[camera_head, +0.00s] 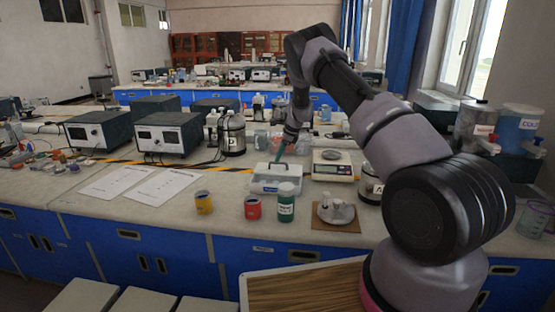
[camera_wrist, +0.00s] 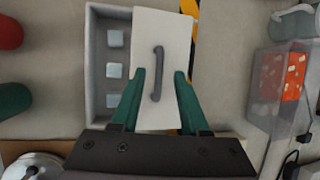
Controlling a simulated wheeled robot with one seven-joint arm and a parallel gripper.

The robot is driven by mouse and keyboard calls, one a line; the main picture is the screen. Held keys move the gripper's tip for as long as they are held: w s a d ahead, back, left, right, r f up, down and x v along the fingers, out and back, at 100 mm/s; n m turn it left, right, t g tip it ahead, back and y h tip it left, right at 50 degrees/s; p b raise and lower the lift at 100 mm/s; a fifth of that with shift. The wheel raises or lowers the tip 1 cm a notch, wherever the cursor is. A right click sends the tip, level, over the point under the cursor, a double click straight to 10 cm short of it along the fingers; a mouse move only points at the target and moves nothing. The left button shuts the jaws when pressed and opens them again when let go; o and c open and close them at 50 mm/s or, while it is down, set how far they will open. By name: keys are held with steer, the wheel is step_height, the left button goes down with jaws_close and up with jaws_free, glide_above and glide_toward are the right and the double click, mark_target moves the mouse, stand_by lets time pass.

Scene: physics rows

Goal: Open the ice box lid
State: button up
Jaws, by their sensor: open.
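The white ice box (camera_head: 262,184) stands on the bench in the head view, a small blue label on its front. In the wrist view its open part (camera_wrist: 100,50) shows at the left, with several pale ice cubes (camera_wrist: 115,71) inside. The white lid (camera_wrist: 172,30) sits shifted to the right and covers only part of the box. A grey bar handle (camera_wrist: 158,60) runs along the lid. My gripper (camera_wrist: 160,73) is open, its green fingers on either side of the handle's lower part, holding nothing.
A yellow can (camera_head: 204,203), a red can (camera_head: 252,209) and a green bottle (camera_head: 286,204) stand in front of the box. A scale (camera_head: 333,172) stands to its right and a metal vessel (camera_head: 232,136) behind left. Papers (camera_head: 160,188) lie flat at the left.

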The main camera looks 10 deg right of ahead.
steer(key=v, duration=0.8)
steer(key=s+d+r+n+t, duration=0.1)
steer(key=s+r+n, duration=0.3)
steer(key=s+r, duration=0.8)
steer(key=s+d+r+n+t, duration=0.1)
steer(key=s+r+n, duration=0.3)
steer(key=s+r, duration=0.85)
steer(key=s+r+n+t, duration=0.1)
steer(key=s+r+n, duration=0.2)
steer(key=s, duration=0.9)
steer(key=s+r+n+h, duration=0.1)
steer(key=s+r+n, duration=0.2)
steer(key=s, duration=1)
steer(key=d+n, duration=0.1)
steer(key=n, duration=0.2)
steer(key=shift+r+t+h, duration=0.2)
steer(key=shift+t+h, duration=0.1)
steer(key=shift+t, duration=0.1)
steer(key=shift+a, duration=0.1)
